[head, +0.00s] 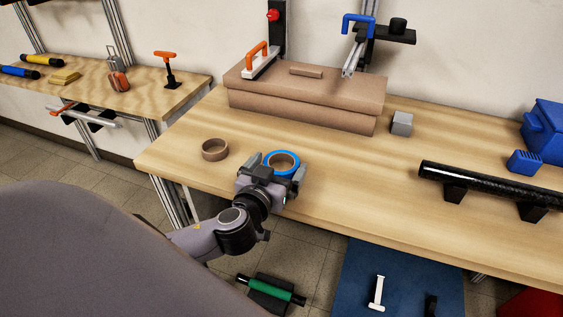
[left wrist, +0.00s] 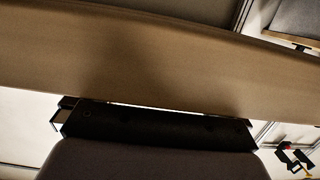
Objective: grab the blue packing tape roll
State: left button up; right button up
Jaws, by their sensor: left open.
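The blue packing tape roll (head: 283,153) lies near the front edge of the workbench in the head view, its brown core facing up. My left gripper (head: 277,170) is at the roll from the front edge side, with its jaws open and a finger on either side of it. I cannot tell whether the fingers touch the roll. The left wrist view shows a broad brown band above dark gripper parts; the roll cannot be made out there. My right gripper is not in view.
A brown tape roll (head: 215,150) lies left of my gripper. Cardboard boxes (head: 305,110) stand behind, with a grey cube (head: 401,123) beside them. A black tube (head: 490,184) rests on supports at right. The bench is clear between the blue roll and the tube.

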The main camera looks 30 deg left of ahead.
pick_arm(q)
jog(key=shift+w+a+f, duration=0.1)
jog(key=shift+w+a, duration=0.05)
jog(key=shift+w, duration=0.35)
jog(key=c, duration=0.8)
